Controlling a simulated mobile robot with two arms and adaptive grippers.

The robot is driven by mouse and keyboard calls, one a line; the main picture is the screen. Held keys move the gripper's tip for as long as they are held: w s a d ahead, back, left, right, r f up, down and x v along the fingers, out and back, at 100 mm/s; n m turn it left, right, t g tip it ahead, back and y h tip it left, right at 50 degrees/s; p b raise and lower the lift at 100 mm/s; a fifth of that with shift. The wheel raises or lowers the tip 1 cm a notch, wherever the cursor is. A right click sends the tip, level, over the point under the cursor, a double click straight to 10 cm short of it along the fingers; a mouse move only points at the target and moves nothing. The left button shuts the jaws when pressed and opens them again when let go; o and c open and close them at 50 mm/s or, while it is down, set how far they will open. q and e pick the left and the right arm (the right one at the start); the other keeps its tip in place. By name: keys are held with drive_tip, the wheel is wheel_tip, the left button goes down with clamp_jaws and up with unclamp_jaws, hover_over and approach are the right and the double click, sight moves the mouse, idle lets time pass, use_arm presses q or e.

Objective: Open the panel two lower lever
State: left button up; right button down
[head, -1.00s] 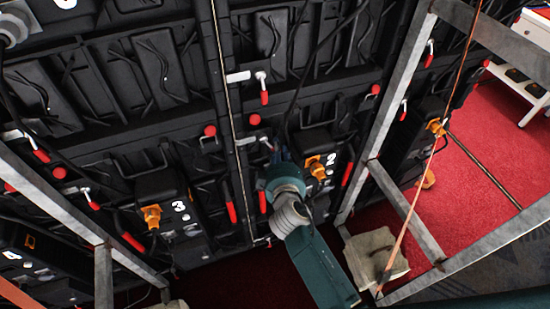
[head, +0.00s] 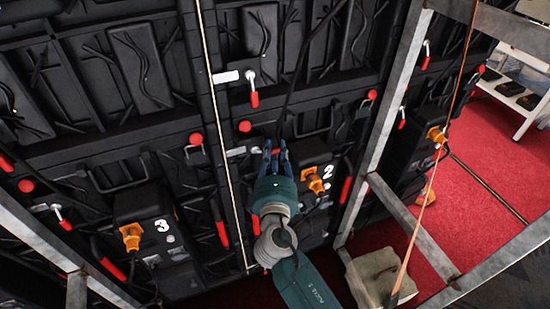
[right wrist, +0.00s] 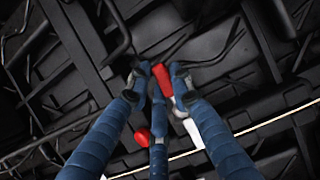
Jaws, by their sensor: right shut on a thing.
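Panel two carries a white number 2 (head: 328,171) beside an orange connector (head: 316,180). Its lower lever has a white arm, seen in the right wrist view (right wrist: 192,130), and a red handle (right wrist: 163,80). The handle points away from the pale cord. My right gripper (head: 275,150) is at this lever, left of the number 2. In the right wrist view its blue fingers (right wrist: 158,82) are shut on the red handle. In the head view the fingers mostly hide the handle. My left gripper is not in view.
The upper lever (head: 252,88) hangs with its red handle down. A red knob (head: 245,126) is just above my gripper. A pale cord (head: 222,150) runs down the panel seam. Metal truss bars (head: 382,120) stand to the right, and a sandbag (head: 378,275) lies on the floor.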

drive_tip(key=shift+r+n, duration=0.1)
drive_tip(key=shift+n, duration=0.3)
drive_tip(key=c, duration=1.5)
unclamp_jaws()
drive_tip(key=s, duration=0.8)
drive_tip(key=s+a, duration=0.1)
drive_tip(key=s, duration=0.3)
